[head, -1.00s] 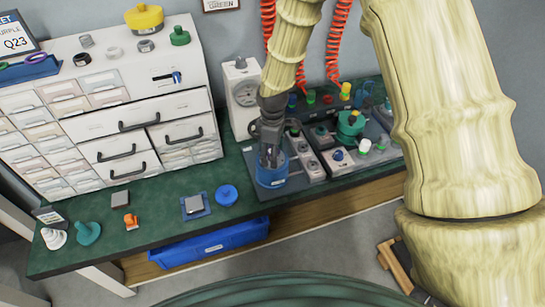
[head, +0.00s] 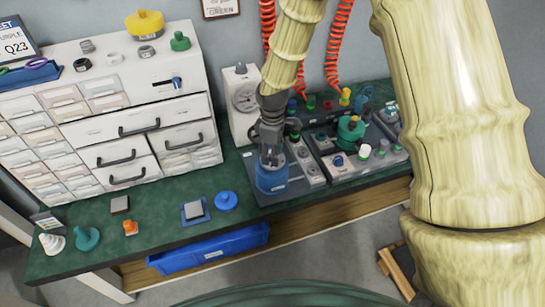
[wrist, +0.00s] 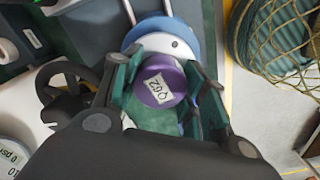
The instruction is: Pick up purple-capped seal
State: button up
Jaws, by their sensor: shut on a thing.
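The purple-capped seal (wrist: 160,82) shows in the wrist view, with a white label on its round purple cap. My gripper (wrist: 165,92) has its green-padded fingers on both sides of the cap and is shut on it. Just beyond the cap is a round blue fixture with a pale inner face (wrist: 172,42). In the head view my gripper (head: 270,157) points down into the top of the blue cylindrical fixture (head: 271,181) on the bench. The seal is hidden there by the fingers, and I cannot tell whether it still touches the fixture.
Grey test blocks and a green valve part (head: 350,130) stand close on the right. A white gauge box (head: 241,103) is just behind my gripper. A white drawer cabinet (head: 140,140) stands on the left. A blue disc (head: 226,201) lies left of the fixture on the green bench.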

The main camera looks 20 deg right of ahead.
jog(key=s+a+r+b, duration=0.2)
jog(key=s+r, duration=0.1)
jog(key=s, duration=1.3)
jog(key=shift+r+p, duration=2.4)
jog(key=shift+p, duration=0.35)
jog(key=shift+w+f, duration=0.1)
